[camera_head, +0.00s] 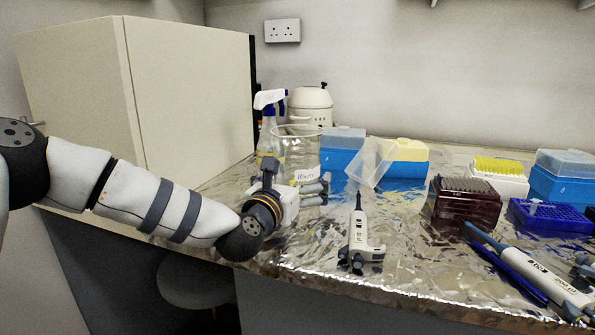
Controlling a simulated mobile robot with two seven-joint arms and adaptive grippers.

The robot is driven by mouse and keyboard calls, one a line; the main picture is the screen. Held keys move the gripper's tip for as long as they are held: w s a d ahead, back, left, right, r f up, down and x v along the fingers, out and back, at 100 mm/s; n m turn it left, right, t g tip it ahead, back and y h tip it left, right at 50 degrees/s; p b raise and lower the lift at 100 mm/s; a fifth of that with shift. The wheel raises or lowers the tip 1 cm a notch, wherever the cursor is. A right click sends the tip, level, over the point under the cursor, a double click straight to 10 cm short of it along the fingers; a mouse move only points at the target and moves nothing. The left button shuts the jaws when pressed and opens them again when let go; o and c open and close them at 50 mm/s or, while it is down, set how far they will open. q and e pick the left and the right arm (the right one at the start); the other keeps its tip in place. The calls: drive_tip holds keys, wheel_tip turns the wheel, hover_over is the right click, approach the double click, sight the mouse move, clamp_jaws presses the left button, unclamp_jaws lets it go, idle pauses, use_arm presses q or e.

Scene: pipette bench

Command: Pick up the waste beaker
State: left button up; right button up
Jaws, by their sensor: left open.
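The waste beaker (303,152) is a tall clear glass beaker with a white label of dark handwriting. It stands on the foil-covered bench, left of the picture's middle. My left gripper (297,178) is at the near side of the beaker, low down, and is open. One finger shows at the beaker's left and the other in front of its lower right. The gripper hides the beaker's base. I cannot tell whether the fingers touch the glass. My right gripper is not in view.
A spray bottle (268,130) and a white pot (311,104) stand close behind the beaker. Blue tip boxes (342,150) are to its right. A cream cabinet (190,90) stands left. Racks and pipettes crowd the right side.

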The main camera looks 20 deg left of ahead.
use_arm(q)
drive_tip(key=shift+w, duration=0.15)
drive_tip(key=c, duration=1.4)
drive_tip(key=shift+o, duration=0.2)
drive_tip(key=shift+r, duration=0.1)
